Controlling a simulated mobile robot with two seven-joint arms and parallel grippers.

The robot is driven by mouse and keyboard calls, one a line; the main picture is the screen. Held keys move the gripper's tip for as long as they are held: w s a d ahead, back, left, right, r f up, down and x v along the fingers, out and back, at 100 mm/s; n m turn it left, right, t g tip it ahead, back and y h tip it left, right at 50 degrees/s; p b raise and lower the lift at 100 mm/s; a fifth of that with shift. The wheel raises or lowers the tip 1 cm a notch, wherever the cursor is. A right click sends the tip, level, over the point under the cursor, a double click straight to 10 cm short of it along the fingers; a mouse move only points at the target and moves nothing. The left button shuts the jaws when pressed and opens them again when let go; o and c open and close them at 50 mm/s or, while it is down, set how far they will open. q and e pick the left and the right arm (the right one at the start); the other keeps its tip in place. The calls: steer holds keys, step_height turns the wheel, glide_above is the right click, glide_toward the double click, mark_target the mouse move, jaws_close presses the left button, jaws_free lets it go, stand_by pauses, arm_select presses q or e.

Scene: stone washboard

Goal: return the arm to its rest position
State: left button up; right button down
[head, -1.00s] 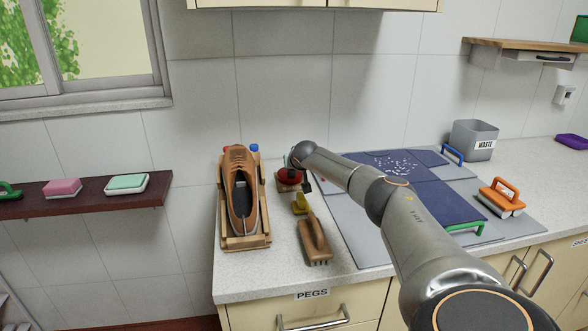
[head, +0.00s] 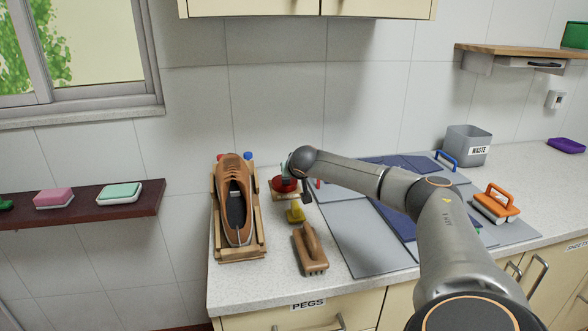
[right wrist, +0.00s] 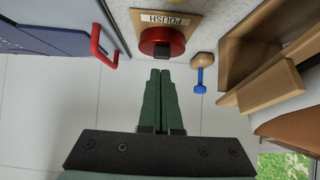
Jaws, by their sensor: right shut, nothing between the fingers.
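My right arm comes in from the right in the head view and reaches over the counter. Its hand (head: 303,163) is by the red polish tin (head: 285,184), and its fingers are mostly hidden there. In the right wrist view my right gripper (right wrist: 160,73) shows two green fingers closed together with nothing between them. The fingertips point at the red tin (right wrist: 162,42), which sits on a wooden base labelled POLISH, with a small visible gap. My left gripper is in neither view.
A brown shoe (head: 236,200) stands in a wooden rack at the left. A brown brush (head: 310,250) and a yellow piece (head: 296,212) lie in front of the tin. Grey and blue boards (head: 350,235) lie under my arm. A grey waste bin (head: 466,145) stands behind right.

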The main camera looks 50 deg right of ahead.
steer(key=shift+r+v, duration=0.25)
steer(key=shift+v, duration=2.7)
steer(key=shift+w+d, duration=0.1)
steer(key=shift+d, duration=0.05)
